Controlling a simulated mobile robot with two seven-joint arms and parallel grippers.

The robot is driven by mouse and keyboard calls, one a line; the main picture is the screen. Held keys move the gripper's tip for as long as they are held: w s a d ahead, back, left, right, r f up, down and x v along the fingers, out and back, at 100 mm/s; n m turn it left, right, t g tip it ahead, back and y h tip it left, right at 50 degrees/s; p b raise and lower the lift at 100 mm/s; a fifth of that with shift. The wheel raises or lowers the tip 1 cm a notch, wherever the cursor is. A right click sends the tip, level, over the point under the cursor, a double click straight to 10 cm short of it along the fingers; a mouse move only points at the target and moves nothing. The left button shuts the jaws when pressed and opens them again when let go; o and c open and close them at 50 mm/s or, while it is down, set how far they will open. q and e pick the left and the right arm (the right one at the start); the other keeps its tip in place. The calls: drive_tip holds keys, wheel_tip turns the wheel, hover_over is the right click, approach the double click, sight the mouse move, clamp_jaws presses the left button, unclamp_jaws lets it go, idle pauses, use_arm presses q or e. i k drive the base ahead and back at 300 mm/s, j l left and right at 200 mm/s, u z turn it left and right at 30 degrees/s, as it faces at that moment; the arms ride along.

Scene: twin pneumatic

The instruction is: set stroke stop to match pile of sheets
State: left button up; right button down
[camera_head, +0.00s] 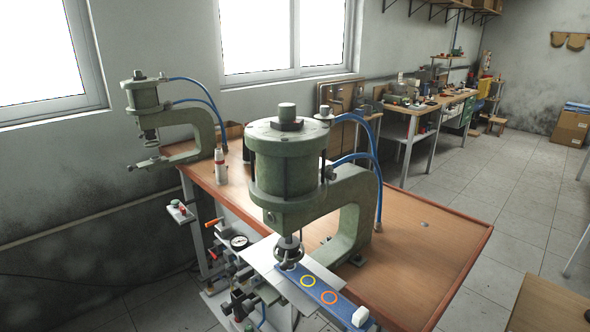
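The near green press (290,170) stands at the table's front edge. On top of its cylinder is a dark block (286,125) with a grey round knob (287,109); which part is the stroke stop I cannot tell for sure. Its ram (289,248) ends just above a pale flat plate (262,262). No pile of sheets is clearly distinguishable. Neither gripper shows.
A second, smaller green press (160,120) stands at the left end of the wooden table (430,255). A white bottle (220,166) stands between the presses. Blue hoses (375,165) loop behind the near press. A gauge (239,242) and valves sit below the front edge. The table's right part is mostly clear.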

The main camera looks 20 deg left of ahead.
sight(286, 112)
drive_tip(key=k+j+z, duration=0.1)
drive_tip(key=j, duration=0.35)
drive_tip(key=k+j, duration=0.1)
drive_tip(key=j, duration=0.3)
drive_tip(key=j+z, duration=0.25)
drive_tip(key=j, duration=0.7)
drive_tip(key=i+j+z, duration=0.1)
drive_tip(key=j, duration=0.35)
drive_tip(key=i+j+z, duration=0.1)
drive_tip(key=j, duration=0.35)
drive_tip(key=i+j, duration=0.1)
drive_tip(key=j, duration=0.2)
drive_tip(key=i+j+z, duration=0.1)
drive_tip(key=i+j, duration=0.15)
drive_tip(key=j, duration=0.3)
drive_tip(key=i+j, duration=0.2)
drive_tip(key=i+j+z, duration=0.15)
drive_tip(key=j, duration=0.3)
drive_tip(key=i+j, duration=0.25)
drive_tip(key=z, duration=1.55)
